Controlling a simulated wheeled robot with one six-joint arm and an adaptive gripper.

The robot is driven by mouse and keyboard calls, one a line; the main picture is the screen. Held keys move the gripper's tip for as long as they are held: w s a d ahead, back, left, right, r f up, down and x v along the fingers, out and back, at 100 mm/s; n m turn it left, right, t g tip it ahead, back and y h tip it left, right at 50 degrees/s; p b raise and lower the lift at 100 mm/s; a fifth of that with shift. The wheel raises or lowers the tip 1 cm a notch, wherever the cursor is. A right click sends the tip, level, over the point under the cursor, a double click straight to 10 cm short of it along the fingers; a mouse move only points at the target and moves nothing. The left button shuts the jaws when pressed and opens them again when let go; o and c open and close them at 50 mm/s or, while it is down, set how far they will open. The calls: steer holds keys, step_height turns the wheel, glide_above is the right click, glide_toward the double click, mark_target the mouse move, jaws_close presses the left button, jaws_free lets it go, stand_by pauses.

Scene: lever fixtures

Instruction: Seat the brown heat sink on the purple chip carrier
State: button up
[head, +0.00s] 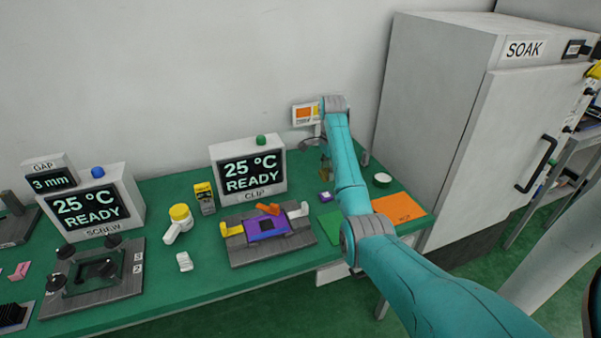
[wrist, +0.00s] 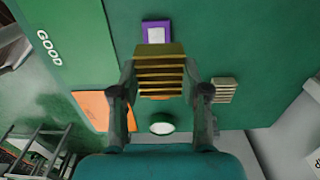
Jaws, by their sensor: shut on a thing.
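My gripper (wrist: 160,76) is shut on the brown heat sink (wrist: 160,84), a finned block between its two fingers in the wrist view. In the head view the heat sink (head: 325,166) shows small beside my arm, which hides most of the gripper. It is held over the back right of the green bench.
A small purple item with a pale top (head: 326,197) lies near the heat sink; it also shows in the wrist view (wrist: 146,23). A beige finned block (wrist: 224,91), white round dish (head: 382,179) and orange mat (head: 398,206) are nearby. The clip display (head: 249,172) stands behind the fixture.

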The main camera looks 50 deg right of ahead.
mark_target(326, 195)
steer(key=shift+s+a, duration=0.1)
steer(key=shift+s, duration=0.15)
steer(key=shift+w+a, duration=0.15)
steer(key=shift+a, duration=0.1)
steer(key=shift+f, duration=0.1)
steer(key=shift+f, duration=1.45)
steer(key=shift+f, duration=2.05)
stand_by(0.5)
steer(key=o, duration=1.7)
